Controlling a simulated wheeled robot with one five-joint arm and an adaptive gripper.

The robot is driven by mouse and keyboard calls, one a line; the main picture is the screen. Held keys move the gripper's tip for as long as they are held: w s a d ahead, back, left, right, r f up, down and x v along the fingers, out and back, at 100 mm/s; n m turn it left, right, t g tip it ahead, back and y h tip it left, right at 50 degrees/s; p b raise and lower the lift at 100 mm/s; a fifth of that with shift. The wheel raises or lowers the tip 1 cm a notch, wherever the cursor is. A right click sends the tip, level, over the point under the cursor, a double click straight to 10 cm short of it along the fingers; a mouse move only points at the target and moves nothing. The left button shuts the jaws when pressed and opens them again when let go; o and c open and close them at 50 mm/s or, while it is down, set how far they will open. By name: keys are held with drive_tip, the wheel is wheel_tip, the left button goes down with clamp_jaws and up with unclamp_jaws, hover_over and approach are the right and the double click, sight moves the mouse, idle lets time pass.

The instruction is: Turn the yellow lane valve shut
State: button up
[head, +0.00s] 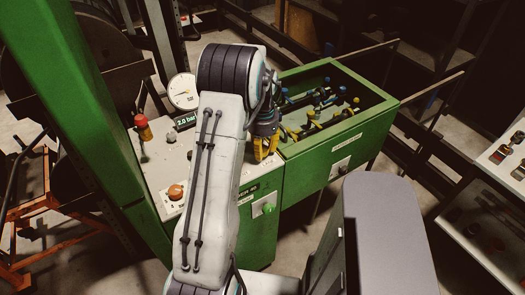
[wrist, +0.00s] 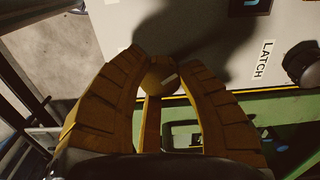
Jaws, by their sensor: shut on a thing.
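My gripper (head: 266,148) reaches down over the pale panel beside the green trough. In the wrist view its two ribbed fingers (wrist: 158,72) are closed around a round yellow-tan knob (wrist: 160,76) with a light mark on its face. The knob sits near the panel's edge; I cannot tell for certain that it is the yellow lane valve. In the head view my gripper hides it. Several yellow and blue fittings (head: 318,107) sit inside the green trough (head: 341,137).
The panel carries a gauge (head: 183,91), a "2.0 bar" display (head: 185,121), a red-orange lamp (head: 143,129) and an orange knob (head: 176,191). A "LATCH" label (wrist: 267,59) and a dark knob (wrist: 302,64) lie right of my fingers. A green post (head: 85,110) stands left.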

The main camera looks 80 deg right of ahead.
sight(263, 148)
drive_tip(key=n, duration=0.2)
drive_tip(key=n+b, duration=0.1)
drive_tip(key=n, duration=0.2)
drive_tip(key=shift+a+f+n, duration=0.1)
drive_tip(key=shift+f+n, duration=0.1)
drive_tip(key=shift+n, duration=0.1)
drive_tip(key=n+b, duration=0.1)
drive_tip(key=n, duration=0.4)
drive_tip(key=shift+n, duration=0.7)
drive_tip(key=o, duration=1.2)
drive_tip(key=shift+r, duration=0.1)
drive_tip(key=shift+r, duration=0.15)
wheel_tip(263, 148, up, 12)
drive_tip(key=shift+f, duration=0.15)
